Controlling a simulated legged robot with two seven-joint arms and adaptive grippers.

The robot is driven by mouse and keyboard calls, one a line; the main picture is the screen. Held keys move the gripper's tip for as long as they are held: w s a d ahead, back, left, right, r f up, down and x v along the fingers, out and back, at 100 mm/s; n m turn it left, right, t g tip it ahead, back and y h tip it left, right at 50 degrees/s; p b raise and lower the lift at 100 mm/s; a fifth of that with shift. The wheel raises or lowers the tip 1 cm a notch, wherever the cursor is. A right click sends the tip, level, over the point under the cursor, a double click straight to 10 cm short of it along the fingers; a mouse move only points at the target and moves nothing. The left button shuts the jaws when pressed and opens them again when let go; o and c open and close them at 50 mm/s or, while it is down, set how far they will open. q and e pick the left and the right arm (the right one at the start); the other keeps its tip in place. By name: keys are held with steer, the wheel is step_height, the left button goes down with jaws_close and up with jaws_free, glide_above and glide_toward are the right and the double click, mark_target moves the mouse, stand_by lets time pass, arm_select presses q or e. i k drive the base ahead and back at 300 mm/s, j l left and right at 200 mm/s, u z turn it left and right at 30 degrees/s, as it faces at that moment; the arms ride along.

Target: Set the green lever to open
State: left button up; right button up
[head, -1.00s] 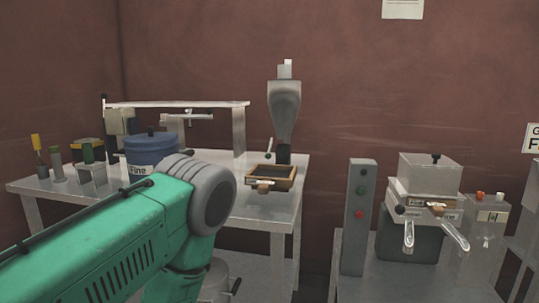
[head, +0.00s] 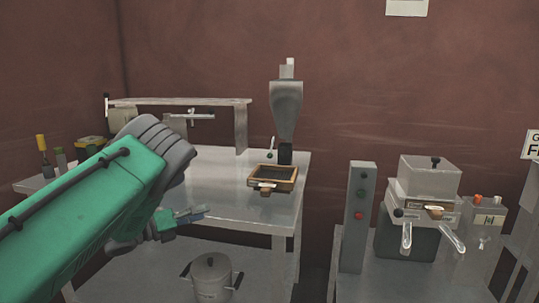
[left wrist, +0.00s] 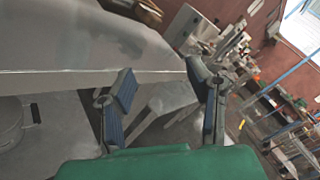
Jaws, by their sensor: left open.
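I cannot make out a green lever in either view. A filler column (head: 286,105) with a grey hopper stands at the back of the steel table, with a small pale-knobbed handle (head: 271,148) beside it. My left gripper (head: 188,217) is in front of the steel table, near its front edge, left of the wooden-framed tray. In the left wrist view its two blue-padded fingers (left wrist: 163,98) are spread apart with nothing between them. My right gripper is in neither view.
The wooden-framed tray (head: 271,178) sits on the steel table (head: 240,205). A lidded pot (head: 211,278) stands below. To the right are a grey control box (head: 358,215) with a green and a red button and a two-spout machine (head: 428,208). My left arm covers the table's left part.

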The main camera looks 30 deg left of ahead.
mark_target(270, 156)
steer(key=i+j, duration=0.2)
steer(key=i, duration=0.3)
steer(key=i+j, duration=0.15)
steer(key=i, duration=0.3)
steer(key=i+j, duration=0.2)
steer(key=i, duration=0.3)
